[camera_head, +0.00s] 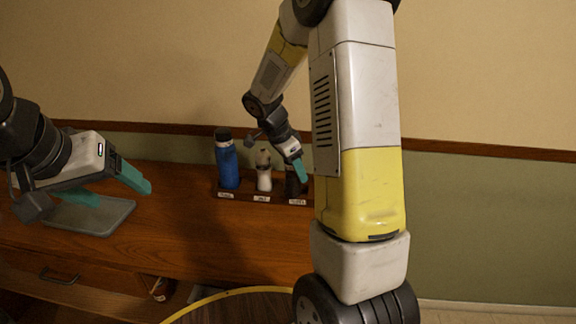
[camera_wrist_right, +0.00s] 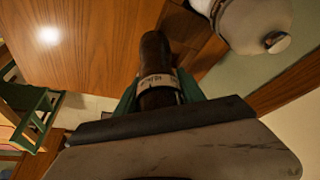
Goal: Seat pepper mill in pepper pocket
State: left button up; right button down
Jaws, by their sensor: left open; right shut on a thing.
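The dark brown pepper mill (camera_wrist_right: 155,55) with a pale label band is between the fingers of my right gripper (camera_wrist_right: 158,95), which is shut on it. In the head view the mill (camera_head: 291,184) is upright at the right end of the labelled wooden rack (camera_head: 243,196), partly hidden by my right gripper (camera_head: 298,168). I cannot tell if its base rests on the pocket floor. The pepper pocket is mostly hidden by the mill and arm. My left gripper (camera_head: 112,187) is open and empty, left of the rack.
A blue bottle (camera_head: 227,165) and a white salt mill (camera_head: 264,172) stand in the rack's other places; the white mill (camera_wrist_right: 252,24) is close beside my right gripper. A grey tray (camera_head: 90,217) lies under my left gripper. The counter (camera_head: 185,220) before the rack is clear.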

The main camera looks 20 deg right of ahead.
jog(key=shift+w+d+f, duration=1.8)
jog(key=shift+f, duration=0.2)
jog(key=shift+f, duration=0.15)
jog(key=c, duration=0.7)
grip_release()
